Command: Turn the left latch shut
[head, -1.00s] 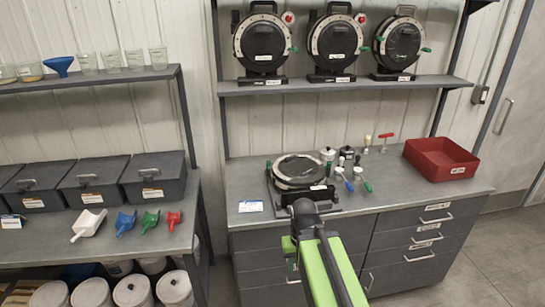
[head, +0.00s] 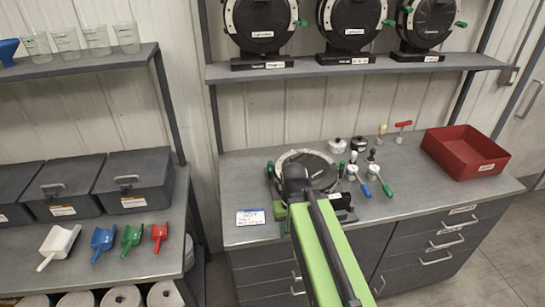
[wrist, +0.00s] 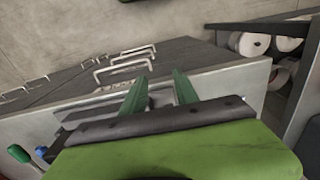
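The seed meter (head: 318,164) lies flat on the grey bench, a round dark body with a pale rim, partly hidden behind my arm. A small green piece (head: 270,168) shows at its left edge and may be the left latch; its position cannot be made out. My gripper (wrist: 159,85) is open in the wrist view, its two green fingers apart with nothing between them. In the head view my green arm reaches to the meter's front left, and the fingertips are mostly hidden.
A white label card (head: 250,217) lies left of the meter. Blue- and green-handled tools (head: 365,190) and small jars lie to its right, with a red bin (head: 465,153) beyond. A shelf (head: 350,68) holding several upright meters hangs above. Drawers (head: 440,245) are below.

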